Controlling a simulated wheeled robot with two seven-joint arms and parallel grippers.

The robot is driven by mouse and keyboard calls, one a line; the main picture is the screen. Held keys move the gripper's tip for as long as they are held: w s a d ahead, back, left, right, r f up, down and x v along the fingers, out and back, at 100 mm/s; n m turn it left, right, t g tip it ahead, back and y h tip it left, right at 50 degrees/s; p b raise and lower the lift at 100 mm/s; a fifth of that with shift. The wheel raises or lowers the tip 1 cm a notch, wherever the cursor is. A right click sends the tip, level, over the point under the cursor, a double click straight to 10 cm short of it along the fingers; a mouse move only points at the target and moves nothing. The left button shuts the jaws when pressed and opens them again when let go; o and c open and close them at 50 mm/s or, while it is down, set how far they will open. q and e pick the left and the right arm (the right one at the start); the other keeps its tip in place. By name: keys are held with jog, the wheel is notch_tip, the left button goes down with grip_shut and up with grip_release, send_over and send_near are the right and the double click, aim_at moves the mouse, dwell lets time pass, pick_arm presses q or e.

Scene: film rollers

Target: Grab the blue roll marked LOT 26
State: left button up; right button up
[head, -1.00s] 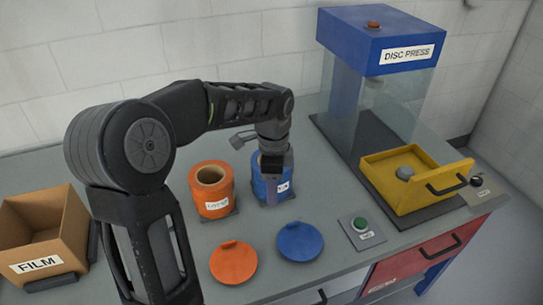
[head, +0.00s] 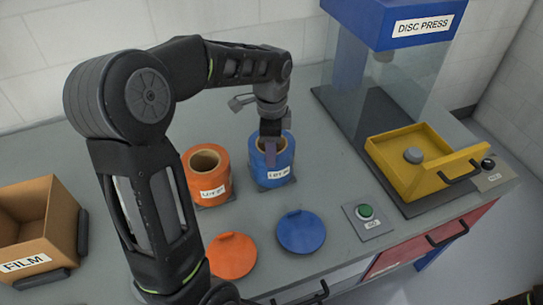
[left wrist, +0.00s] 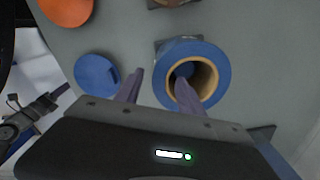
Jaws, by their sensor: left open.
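The blue roll (head: 284,160) stands upright on a dark square pad, with a white label that seems to read LOT 26. The left wrist view shows the roll (left wrist: 207,56) from above, with its tan core and open hole. My left gripper (head: 270,142) points down at the roll. In the left wrist view the open gripper (left wrist: 158,84) has one finger outside the roll's near side and the other over its wall and hole. I cannot tell whether they touch. A dark arm part of mine shows at the left wrist view's left edge; its jaws are unclear.
An orange roll (head: 208,178) stands just left of the blue one. An orange disc (head: 232,256) and a blue disc (head: 301,231) lie in front. A green button (head: 366,211), yellow drawer (head: 405,185) and disc press (head: 417,27) are right. The FILM box (head: 40,220) is left.

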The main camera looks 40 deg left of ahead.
aim_at(277, 176)
pick_arm(q)
jog(key=shift+f, duration=0.6)
jog(key=shift+w+a+f+p, duration=0.1)
jog(key=shift+f+p, duration=0.25)
jog(key=shift+f, duration=0.95)
jog(key=shift+a+f+p, duration=0.1)
jog(key=shift+f+p, duration=0.25)
jog(key=shift+f, duration=0.95)
jog(key=shift+c, duration=0.3)
grip_shut()
jog(key=shift+w+r, duration=0.1)
